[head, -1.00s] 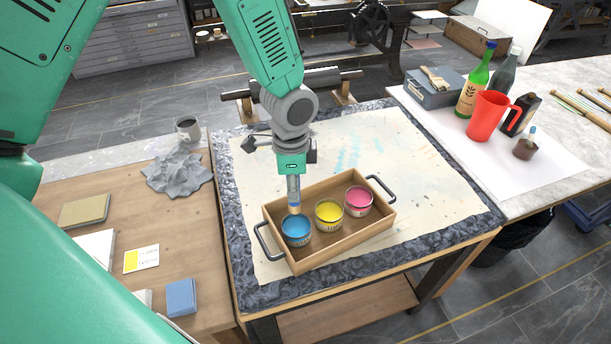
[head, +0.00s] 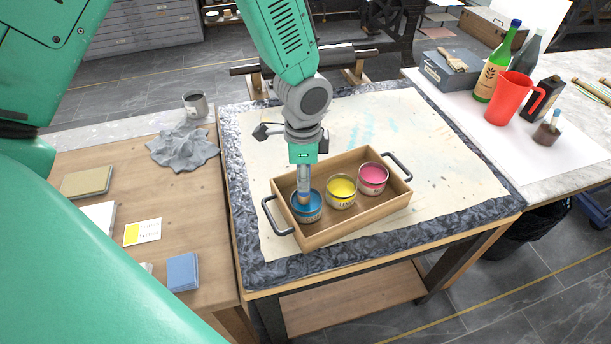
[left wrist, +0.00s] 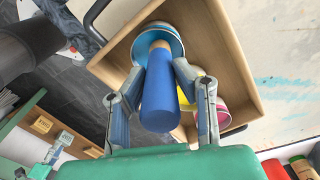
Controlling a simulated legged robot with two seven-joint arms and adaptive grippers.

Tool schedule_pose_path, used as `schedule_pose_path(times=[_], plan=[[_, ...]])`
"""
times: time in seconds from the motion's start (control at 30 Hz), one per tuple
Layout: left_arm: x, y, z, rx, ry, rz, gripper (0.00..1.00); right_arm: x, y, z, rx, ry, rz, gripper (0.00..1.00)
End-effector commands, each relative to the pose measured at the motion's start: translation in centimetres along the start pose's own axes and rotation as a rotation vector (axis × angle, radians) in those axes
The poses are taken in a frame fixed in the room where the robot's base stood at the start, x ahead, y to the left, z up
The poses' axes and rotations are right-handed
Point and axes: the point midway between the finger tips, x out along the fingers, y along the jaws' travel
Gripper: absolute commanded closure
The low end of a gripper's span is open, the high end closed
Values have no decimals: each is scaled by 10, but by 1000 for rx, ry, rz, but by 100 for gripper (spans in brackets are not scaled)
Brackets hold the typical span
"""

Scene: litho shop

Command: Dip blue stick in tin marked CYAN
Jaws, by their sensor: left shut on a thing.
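My left gripper (head: 304,175) points down and is shut on the blue stick (left wrist: 160,92), which has a blue body and a tan end. In the head view the stick's lower end is inside the mouth of the tin with blue paint (head: 307,214), at the left end of the wooden tray. In the left wrist view the tan end overlaps this tin (left wrist: 171,38). Whether it touches the paint is hidden. The tin's label is too small to read. My right gripper is not in view.
The wooden tray (head: 355,228) also holds a yellow tin (head: 341,192) and a magenta tin (head: 373,180), close beside the blue one. A black handle (head: 276,217) sticks up at its left end. Bottles and a red jug (head: 509,99) stand far right.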

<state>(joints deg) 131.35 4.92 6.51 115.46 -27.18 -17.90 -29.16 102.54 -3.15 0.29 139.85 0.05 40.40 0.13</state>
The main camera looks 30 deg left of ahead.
Motion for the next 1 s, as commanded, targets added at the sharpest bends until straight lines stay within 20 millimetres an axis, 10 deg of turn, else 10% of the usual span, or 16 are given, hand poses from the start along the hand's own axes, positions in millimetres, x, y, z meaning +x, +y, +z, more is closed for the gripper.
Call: schedule_pose_path(times=[1.0], plan=[[6, 1, -1, 1, -1, -1, 100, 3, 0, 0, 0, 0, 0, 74]])
